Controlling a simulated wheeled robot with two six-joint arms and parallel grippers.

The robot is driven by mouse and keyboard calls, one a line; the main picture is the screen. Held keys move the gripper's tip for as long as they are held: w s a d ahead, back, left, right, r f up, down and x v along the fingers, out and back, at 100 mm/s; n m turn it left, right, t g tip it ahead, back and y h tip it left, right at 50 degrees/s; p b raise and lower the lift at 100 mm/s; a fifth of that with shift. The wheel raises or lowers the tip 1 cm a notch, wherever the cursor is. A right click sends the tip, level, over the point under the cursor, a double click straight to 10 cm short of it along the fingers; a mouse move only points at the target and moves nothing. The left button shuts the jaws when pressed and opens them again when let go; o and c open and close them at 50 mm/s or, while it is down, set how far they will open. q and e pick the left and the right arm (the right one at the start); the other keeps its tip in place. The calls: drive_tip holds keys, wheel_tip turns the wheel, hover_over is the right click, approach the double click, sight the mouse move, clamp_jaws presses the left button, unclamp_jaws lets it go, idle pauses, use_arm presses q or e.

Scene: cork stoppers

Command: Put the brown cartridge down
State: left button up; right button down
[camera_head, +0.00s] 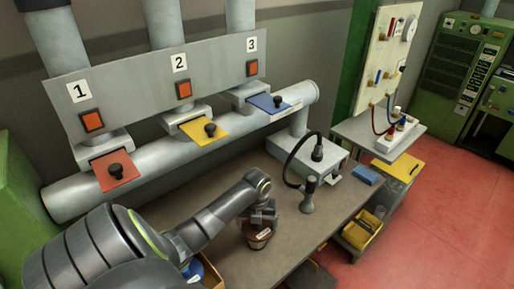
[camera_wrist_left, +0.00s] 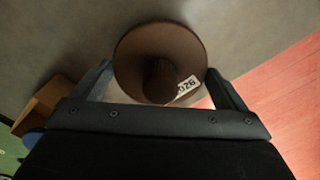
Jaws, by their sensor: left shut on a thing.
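The brown cartridge (camera_head: 258,241) is a round, tapering brown piece near the front of the workbench (camera_head: 330,200). My left gripper (camera_head: 263,216) is above it, with its fingers around its upper part. In the left wrist view the cartridge (camera_wrist_left: 150,48) shows its round brown top, a darker knob and a white label reading about "026". The fingers of my left gripper (camera_wrist_left: 160,85) stand on either side of it, shut on it. I cannot tell whether its bottom touches the bench. My right gripper is not in view.
Three pipe openings numbered 1, 2, 3 have a red plate (camera_head: 114,171), a yellow plate (camera_head: 209,129) and a blue plate (camera_head: 273,103). A wooden box (camera_wrist_left: 42,104) is at left. Bare bench lies between.

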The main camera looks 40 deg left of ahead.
use_arm(q)
drive_tip(key=o, duration=1.1)
drive_tip(key=shift+f, duration=0.1)
drive_tip(key=shift+o, duration=0.3)
drive_tip(key=shift+r, duration=0.25)
wheel_tip(320, 180, up, 9)
drive_tip(key=b, duration=0.3)
drive_tip(key=shift+r+p, duration=0.4)
drive_tip(key=shift+r, duration=1.05)
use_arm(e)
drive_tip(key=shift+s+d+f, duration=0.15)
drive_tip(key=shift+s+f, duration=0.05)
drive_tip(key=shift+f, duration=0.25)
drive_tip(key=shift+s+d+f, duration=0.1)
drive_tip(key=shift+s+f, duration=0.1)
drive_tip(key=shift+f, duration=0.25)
